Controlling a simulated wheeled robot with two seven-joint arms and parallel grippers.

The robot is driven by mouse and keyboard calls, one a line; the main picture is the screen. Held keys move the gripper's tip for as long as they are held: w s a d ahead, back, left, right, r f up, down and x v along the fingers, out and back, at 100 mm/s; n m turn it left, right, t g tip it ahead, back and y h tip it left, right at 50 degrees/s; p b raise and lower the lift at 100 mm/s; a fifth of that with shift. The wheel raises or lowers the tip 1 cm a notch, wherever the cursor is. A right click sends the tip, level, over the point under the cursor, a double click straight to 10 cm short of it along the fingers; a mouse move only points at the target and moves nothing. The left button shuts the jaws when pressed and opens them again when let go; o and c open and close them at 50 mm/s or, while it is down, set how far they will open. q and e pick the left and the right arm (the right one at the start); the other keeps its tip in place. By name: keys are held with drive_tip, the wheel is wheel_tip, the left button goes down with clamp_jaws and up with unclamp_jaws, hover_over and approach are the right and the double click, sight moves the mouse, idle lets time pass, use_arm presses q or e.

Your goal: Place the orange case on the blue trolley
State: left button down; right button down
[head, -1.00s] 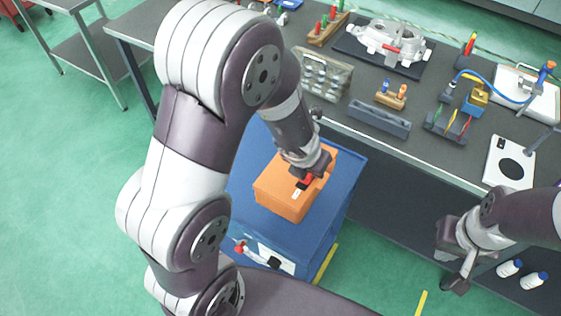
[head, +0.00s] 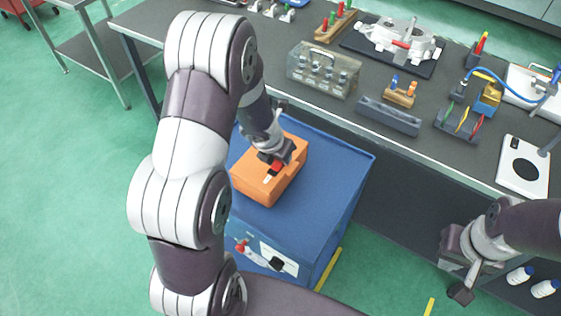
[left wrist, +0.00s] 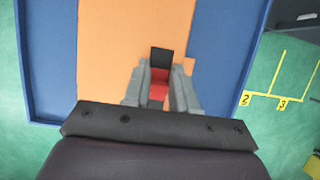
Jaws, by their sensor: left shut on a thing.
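The orange case (head: 262,190) is over the top of the blue trolley (head: 325,165), toward its left side in the head view. I cannot tell whether it rests on the top or hangs just above it. My left gripper (head: 274,163) is shut on the case's red and black handle, with my arm coming down from above. In the left wrist view the fingers (left wrist: 160,92) close around the handle, and the orange case (left wrist: 115,50) has blue trolley top (left wrist: 45,60) on both sides. My right gripper (head: 460,278) is away at the lower right, apart from the case; its jaw opening is unclear.
A dark workbench (head: 290,100) stands behind the trolley, with a clear box (head: 323,70), a grey block (head: 388,115) and a casting (head: 398,40) on it. White bottles (head: 530,282) stand below at right. A metal side table (head: 75,40) is at upper left. Green floor is free at left.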

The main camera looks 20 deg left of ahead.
use_arm(q)
drive_tip(key=shift+f, duration=0.85)
drive_tip(key=shift+w, duration=0.1)
use_arm(e)
drive_tip(key=shift+f, duration=0.6)
use_arm(q)
drive_tip(key=shift+r, duration=0.1)
use_arm(e)
drive_tip(key=shift+f, duration=0.1)
use_arm(q)
drive_tip(key=c, duration=0.9)
unclamp_jaws()
